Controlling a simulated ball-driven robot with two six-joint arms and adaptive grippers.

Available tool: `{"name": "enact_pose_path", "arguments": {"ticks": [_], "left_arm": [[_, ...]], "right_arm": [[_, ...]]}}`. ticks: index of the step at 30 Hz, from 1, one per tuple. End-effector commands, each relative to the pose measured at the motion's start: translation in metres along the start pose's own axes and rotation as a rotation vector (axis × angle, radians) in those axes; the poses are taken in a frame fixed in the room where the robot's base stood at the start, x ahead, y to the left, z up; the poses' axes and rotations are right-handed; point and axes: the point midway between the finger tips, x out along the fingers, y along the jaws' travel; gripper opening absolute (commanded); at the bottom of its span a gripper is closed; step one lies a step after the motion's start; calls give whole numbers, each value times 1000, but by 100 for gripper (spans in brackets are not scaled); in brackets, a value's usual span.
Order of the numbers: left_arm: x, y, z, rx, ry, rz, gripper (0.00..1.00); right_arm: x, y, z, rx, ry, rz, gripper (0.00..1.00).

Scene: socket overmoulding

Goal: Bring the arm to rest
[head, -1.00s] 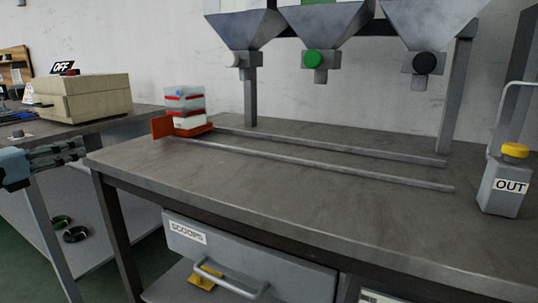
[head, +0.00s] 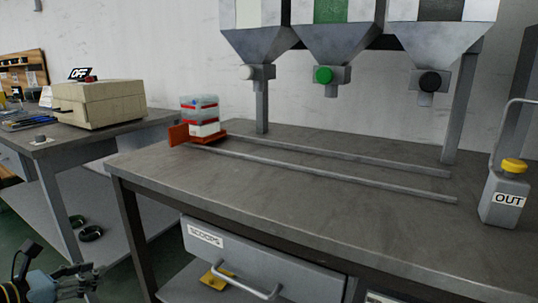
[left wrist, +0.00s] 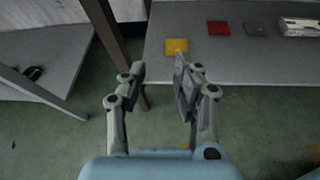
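My left gripper (head: 88,278) is low at the bottom left in the head view, left of the bench leg and below the tabletop. In the left wrist view the same gripper (left wrist: 160,76) has its two fingers spread apart with nothing between them. Green floor and the lower shelf (left wrist: 235,62) show beyond the fingers. My right gripper is in neither view.
The bench (head: 330,220) carries two rails and an orange carriage (head: 180,137) with a container (head: 203,117). Three hoppers (head: 330,43) hang above. A grey OUT bottle (head: 503,198) stands right. The SCOOPS drawer (head: 240,254) is below. A beige machine (head: 98,104) stands on the left table.

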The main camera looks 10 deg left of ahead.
Motion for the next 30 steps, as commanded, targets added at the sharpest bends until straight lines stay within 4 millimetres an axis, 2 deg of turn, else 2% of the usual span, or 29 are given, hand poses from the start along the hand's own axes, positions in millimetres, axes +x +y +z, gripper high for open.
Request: {"name": "enact_pose_path", "arguments": {"ticks": [1, 2, 3, 6, 8, 9, 12, 14, 15, 18, 21, 22, 24, 27, 30], "left_arm": [[-6, -16, -32, 54, 68, -4, 31], [-11, -27, -53, 103, 113, -10, 31], [-18, -43, -82, 175, 177, -25, 31], [-42, -86, -152, 379, 334, -95, 31], [-60, -113, -191, 510, 419, -157, 31], [-74, -132, -216, 601, 473, -209, 31], [-114, -182, -272, 847, 585, -374, 31], [-141, -214, -302, 1006, 632, -498, 31], [-160, -236, -320, 1120, 653, -593, 31], [-211, -288, -358, 1431, 649, -869, 31], [-252, -325, -383, 1738, 563, -1144, 31], [-262, -331, -388, 1825, 525, -1219, 31], [-277, -339, -398, 2012, 427, -1371, 31], [-291, -334, -406, 2227, 296, -1531, 31], [-291, -330, -406, 2364, 195, -1608, 31]], "right_arm": [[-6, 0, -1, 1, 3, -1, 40], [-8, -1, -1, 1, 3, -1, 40], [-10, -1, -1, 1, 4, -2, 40], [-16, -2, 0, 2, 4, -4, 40], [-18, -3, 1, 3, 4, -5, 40], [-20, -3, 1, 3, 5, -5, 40], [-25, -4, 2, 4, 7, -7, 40], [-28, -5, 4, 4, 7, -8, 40], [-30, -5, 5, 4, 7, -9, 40], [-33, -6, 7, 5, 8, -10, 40], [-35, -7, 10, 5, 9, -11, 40], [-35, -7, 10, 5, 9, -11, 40], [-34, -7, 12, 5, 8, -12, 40], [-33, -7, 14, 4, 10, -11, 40], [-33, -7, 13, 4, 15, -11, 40]]}}
